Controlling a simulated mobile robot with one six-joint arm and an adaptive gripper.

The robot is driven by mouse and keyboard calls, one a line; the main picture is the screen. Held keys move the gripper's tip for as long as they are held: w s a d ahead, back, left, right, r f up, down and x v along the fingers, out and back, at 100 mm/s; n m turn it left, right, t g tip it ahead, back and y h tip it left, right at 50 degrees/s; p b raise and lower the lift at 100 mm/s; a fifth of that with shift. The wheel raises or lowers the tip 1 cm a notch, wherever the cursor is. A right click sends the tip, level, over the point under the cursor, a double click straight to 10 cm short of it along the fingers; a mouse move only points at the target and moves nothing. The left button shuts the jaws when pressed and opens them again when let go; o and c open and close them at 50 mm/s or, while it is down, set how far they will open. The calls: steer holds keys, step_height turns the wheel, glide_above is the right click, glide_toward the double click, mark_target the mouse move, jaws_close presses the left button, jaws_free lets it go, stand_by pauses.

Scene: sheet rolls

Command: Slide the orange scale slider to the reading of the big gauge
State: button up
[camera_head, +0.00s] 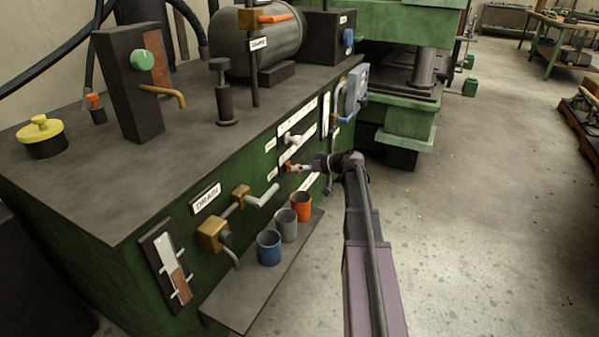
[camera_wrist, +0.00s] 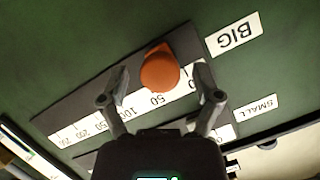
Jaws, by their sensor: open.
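The orange scale slider (camera_wrist: 160,70) is a round knob on a dark plate with a white number scale (camera_wrist: 100,122), which appears upside down in the wrist view. The knob stands close to the 50 mark. A BIG label (camera_wrist: 234,34) is beside this scale. My gripper (camera_wrist: 162,76) is open, with one finger on each side of the knob and visible gaps between. In the head view my gripper (camera_head: 300,167) is at the green front panel, at the small orange knob (camera_head: 290,164). I cannot make out a big gauge reading in either view.
A SMALL label (camera_wrist: 254,109) marks a second scale, partly hidden behind my gripper. A white knob (camera_head: 294,139) is just above in the head view. Orange (camera_head: 301,207), grey (camera_head: 286,225) and blue (camera_head: 269,248) cups stand on a low shelf.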

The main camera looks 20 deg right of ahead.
steer(key=shift+w+a+f, duration=0.15)
steer(key=shift+w+a, duration=0.1)
jaws_close()
steer(key=w+d, duration=0.2)
steer(key=shift+d, duration=0.3)
stand_by(0.3)
jaws_free()
stand_by(0.3)
